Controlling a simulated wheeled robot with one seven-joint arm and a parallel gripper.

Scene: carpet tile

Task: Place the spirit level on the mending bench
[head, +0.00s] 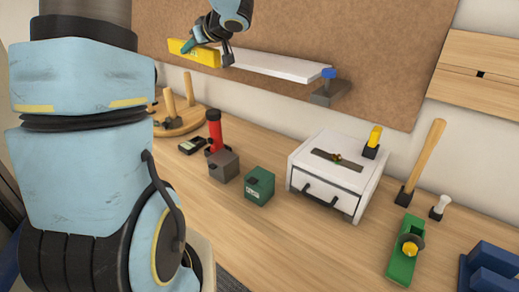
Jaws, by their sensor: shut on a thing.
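The yellow spirit level (203,56) is at the top of the head view, in front of the brown board and beside the left end of a white shelf. My gripper (213,50) is shut on it, partly covering it. Whether the level touches the shelf I cannot tell. The wooden bench (285,236) runs below, well under the gripper, with tools and boxes on it. My arm hides the bench's left part.
The white shelf (275,66) juts from the board (330,35), with a blue-topped dark clamp (328,93) at its right end. A white drawer box (340,165), green box (259,186), grey box (224,166), red torch-like item (214,130) and green plane (403,260) stand on the bench. Its front middle is clear.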

